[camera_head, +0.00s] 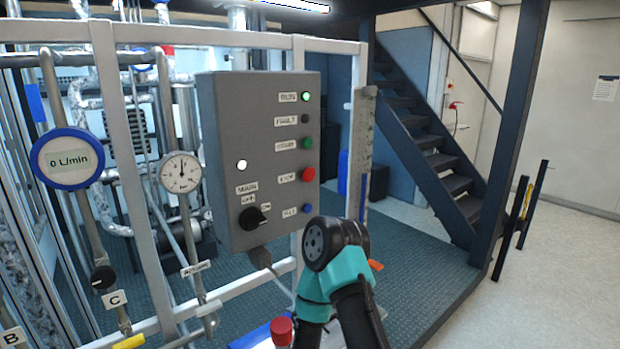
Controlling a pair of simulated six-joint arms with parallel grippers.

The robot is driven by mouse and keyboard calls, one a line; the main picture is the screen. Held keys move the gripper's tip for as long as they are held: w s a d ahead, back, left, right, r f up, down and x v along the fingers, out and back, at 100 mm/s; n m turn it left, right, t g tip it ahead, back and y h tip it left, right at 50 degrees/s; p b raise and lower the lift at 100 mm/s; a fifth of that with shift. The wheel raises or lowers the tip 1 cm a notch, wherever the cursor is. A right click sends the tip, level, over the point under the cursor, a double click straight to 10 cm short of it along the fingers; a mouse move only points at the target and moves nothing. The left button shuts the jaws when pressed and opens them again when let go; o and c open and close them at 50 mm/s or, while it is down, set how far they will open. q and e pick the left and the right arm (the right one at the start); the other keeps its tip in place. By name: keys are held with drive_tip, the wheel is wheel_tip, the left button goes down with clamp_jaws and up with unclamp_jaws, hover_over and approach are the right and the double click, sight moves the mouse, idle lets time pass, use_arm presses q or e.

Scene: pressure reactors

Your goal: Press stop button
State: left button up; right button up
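A grey control box (225,150) hangs on a white frame at the centre. Its right face has a column of labelled indicators and buttons. The red stop button (309,174) sits below a green button (307,143) and above a blue button (308,209). At the top a green run lamp (306,96) is lit, with a dark fault lamp (305,119) under it. Nothing touches the stop button. A teal and black link of my own arm rises from the bottom edge, below and right of the box. Neither gripper is in view.
A black rotary main switch (253,217) sits low on the box, with a cable below. A pressure gauge (180,172), a blue-rimmed flow meter (67,158) and pipes are left. A red knob (281,331) is at the bottom. Stairs (440,160) stand behind at right.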

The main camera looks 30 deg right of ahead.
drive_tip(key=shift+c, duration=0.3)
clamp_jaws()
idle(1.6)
